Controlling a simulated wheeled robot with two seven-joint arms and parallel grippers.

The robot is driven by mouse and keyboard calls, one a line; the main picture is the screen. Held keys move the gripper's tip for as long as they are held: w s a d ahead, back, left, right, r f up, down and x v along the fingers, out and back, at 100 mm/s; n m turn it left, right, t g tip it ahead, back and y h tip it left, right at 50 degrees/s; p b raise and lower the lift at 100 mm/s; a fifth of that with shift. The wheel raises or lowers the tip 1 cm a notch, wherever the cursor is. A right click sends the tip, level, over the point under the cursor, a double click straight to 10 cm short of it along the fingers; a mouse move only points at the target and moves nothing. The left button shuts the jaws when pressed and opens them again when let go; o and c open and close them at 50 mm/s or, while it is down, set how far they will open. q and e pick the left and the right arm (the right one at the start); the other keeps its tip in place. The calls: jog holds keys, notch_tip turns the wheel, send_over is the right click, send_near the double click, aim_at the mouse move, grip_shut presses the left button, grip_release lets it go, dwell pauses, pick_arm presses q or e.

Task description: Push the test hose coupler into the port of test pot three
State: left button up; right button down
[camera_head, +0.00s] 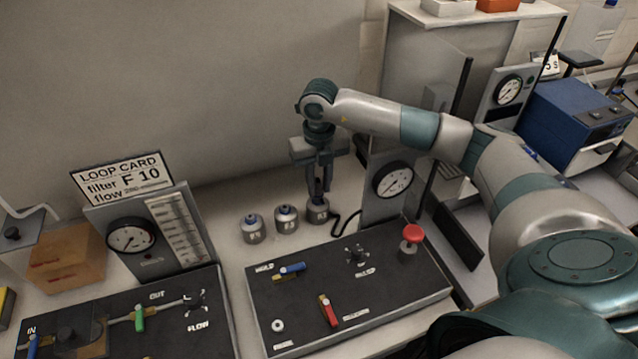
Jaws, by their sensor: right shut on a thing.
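Three small grey metal test pots stand in a row on the bench behind the middle black panel. Test pot three (318,214) is the rightmost, directly under my right gripper. My right gripper (319,190) points straight down and is shut on the dark test hose coupler (319,197), at the top of pot three. The fingers hide most of the coupler and the port, so I cannot tell how deep it sits. A black hose (345,226) curves to the right. My left gripper is not in view.
The middle black panel (350,290) carries a blue lever, a red lever and a red knob (412,234). A gauge (393,180) stands right of the pots. A loop card (122,178) and flow panel are at left. Bare bench lies around the pots.

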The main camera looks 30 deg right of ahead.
aim_at(319, 184)
jog(key=shift+f+b, duration=0.4)
jog(key=shift+b, duration=0.1)
dwell(0.6)
jog(key=c, duration=1.4)
grip_release()
jog(key=shift+c, duration=0.2)
jog(key=shift+r, duration=0.1)
notch_tip(319, 184, up, 17)
jog(key=p, duration=0.8)
jog(key=shift+s, duration=0.1)
